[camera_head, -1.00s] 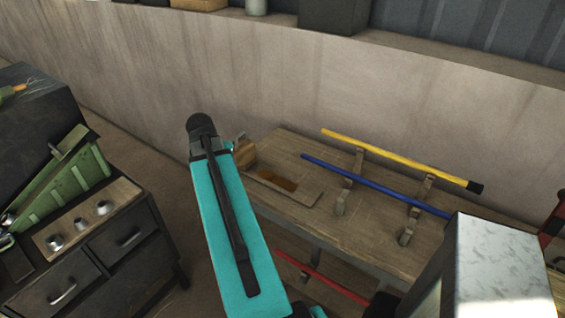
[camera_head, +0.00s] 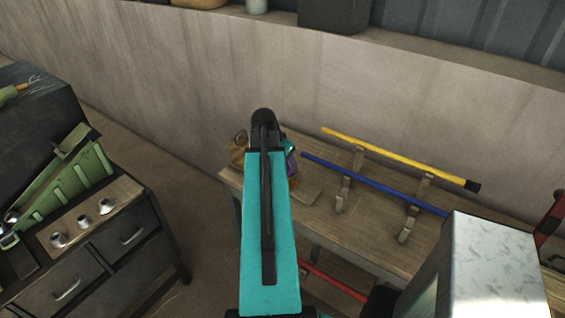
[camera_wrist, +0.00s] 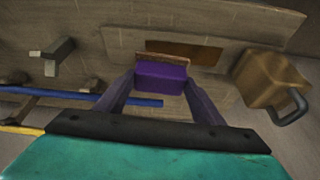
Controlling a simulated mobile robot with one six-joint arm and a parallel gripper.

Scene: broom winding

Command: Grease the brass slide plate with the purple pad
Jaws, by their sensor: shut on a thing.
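My gripper (camera_wrist: 162,82) is shut on the purple pad (camera_wrist: 162,76), which sits between its two fingers in the wrist view. A tan strip runs along the pad's far edge. The brass slide plate (camera_wrist: 194,50) is a flat brown-gold rectangle set in a wooden board on the bench. The pad overlaps the plate's near edge in the wrist view; I cannot tell whether they touch. In the head view my arm hides the plate and most of the gripper; a bit of purple shows beside the arm.
A wooden block with a grey handle (camera_wrist: 268,80) stands right of the plate in the wrist view. Blue (camera_head: 375,184) and yellow (camera_head: 400,160) poles rest on wooden supports on the bench (camera_head: 345,232). A wall stands behind. A dark drawer cabinet (camera_head: 110,245) is at left.

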